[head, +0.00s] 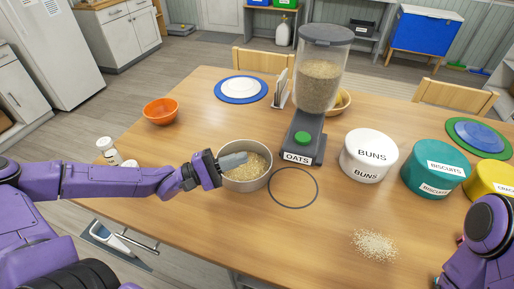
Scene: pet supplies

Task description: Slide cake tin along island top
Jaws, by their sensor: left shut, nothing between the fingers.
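The cake tin (247,186) is a round, pale metal tin with oats in it. It stands upright on the wooden island top (225,225), left of the oats dispenser (303,135). A dark ring outline (294,207) is on the top just right of the tin, and the tin is mostly outside it. My left gripper (240,160) comes in from the left, shut, with its grey fingers over the tin's left rim; I cannot tell if they touch it. My right gripper is out of view; only part of that arm shows at the lower right.
A pile of spilled oats (374,244) lies at the front right. Tubs marked BUNS (369,157) and BISCUITS (433,168) stand right of the dispenser. An orange bowl (161,111) and a plate (240,88) are farther back. The top in front of the tin is clear.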

